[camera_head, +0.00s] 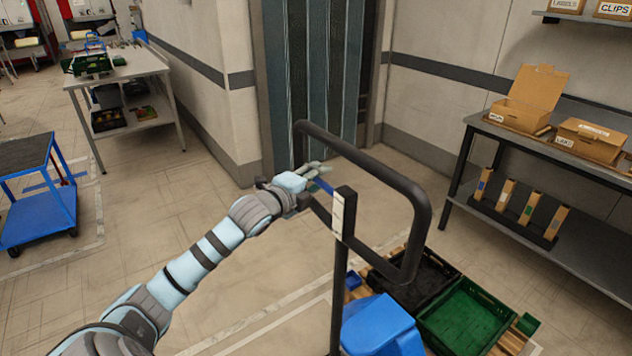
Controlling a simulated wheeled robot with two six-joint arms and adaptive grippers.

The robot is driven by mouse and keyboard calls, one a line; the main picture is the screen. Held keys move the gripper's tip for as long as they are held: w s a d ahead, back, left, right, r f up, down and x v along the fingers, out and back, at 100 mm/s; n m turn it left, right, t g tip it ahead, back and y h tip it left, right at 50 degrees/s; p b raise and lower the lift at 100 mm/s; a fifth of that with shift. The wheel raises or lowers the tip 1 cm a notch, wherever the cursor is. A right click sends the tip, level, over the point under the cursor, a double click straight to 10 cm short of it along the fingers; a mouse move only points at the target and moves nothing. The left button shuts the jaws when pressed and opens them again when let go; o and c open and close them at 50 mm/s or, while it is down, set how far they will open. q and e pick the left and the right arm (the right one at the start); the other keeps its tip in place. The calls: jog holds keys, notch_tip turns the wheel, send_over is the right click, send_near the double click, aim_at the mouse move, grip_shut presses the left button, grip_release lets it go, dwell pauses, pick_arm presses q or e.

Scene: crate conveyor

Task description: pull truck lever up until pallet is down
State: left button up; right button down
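The pallet truck's dark looped handle (418,205) rises in the middle of the head view on an upright post (338,280). A small blue lever (323,186) shows at the top left of the post, inside the loop. My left gripper (314,176) is at this lever, with its fingers pointing right. Its grip is too small to make out. The pallet (512,342) lies low at the bottom right, partly hidden under crates and the truck's blue body (378,328). Its height above the floor is not clear. My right gripper is out of view.
A green crate (507,318) and a black crate (440,266) sit on the pallet. A grey table with cardboard boxes (540,98) stands at the right. A blue cart (40,222) and a workbench (140,64) stand at the left. Strip curtains hang behind the handle.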

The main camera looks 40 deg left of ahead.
pick_arm(q)
grip_shut()
